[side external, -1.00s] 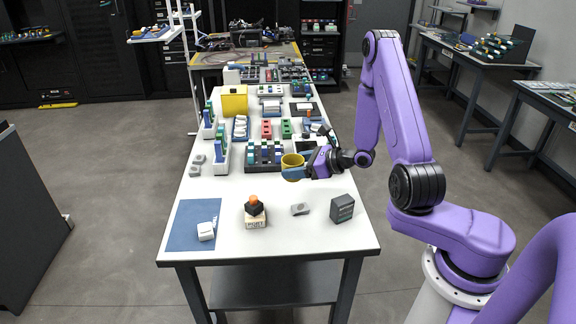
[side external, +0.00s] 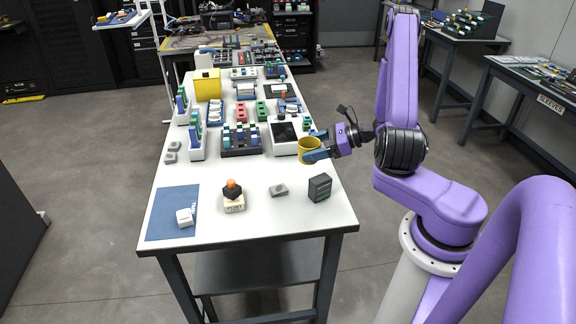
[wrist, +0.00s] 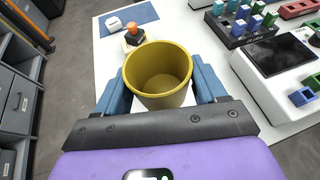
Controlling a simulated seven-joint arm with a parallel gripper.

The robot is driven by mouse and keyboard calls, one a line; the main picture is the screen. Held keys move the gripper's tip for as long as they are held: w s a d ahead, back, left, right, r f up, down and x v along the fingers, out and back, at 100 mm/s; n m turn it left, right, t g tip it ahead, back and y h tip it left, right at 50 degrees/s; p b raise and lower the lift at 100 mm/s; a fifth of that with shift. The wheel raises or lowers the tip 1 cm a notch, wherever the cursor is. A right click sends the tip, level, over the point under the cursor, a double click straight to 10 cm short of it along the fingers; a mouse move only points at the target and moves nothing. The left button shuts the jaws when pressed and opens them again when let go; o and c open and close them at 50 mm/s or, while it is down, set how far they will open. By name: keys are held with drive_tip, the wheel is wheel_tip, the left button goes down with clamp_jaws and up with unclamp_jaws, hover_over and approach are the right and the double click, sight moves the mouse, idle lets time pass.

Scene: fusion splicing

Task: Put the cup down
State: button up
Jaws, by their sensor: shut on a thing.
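The yellow cup (side external: 308,150) is upright near the right edge of the white table (side external: 255,205). It also shows in the wrist view (wrist: 158,80), where its inside looks empty. My gripper (side external: 312,153) has its blue fingers on either side of the cup and is shut on it; the wrist view shows a finger at each side (wrist: 160,92). I cannot tell from these views whether the cup's base touches the table.
A blue mat (side external: 172,212) with a white block (side external: 184,217), a block with an orange knob (side external: 233,195), a small grey piece (side external: 278,190) and a dark box (side external: 320,187) stand at the front. A white device with a dark screen (side external: 284,133) and a rack (side external: 241,140) are left of the cup.

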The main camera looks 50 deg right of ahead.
drive_tip(key=w+d+f, duration=0.1)
drive_tip(key=w+f, duration=0.1)
drive_tip(key=w, duration=0.1)
drive_tip(key=w+d+f, duration=0.1)
drive_tip(key=w+f, duration=0.2)
drive_tip(key=w+d+f, duration=0.1)
drive_tip(key=w+f, duration=0.1)
drive_tip(key=w, duration=0.2)
drive_tip(key=shift+d+f, duration=0.35)
drive_tip(key=shift+f, duration=0.05)
drive_tip(key=shift+w+d+f, duration=0.2)
drive_tip(key=shift+w+f, duration=0.35)
drive_tip(key=shift+f, duration=1.55)
drive_tip(key=shift+f, duration=0.1)
drive_tip(key=o, duration=1.1)
drive_tip(key=shift+o, duration=0.2)
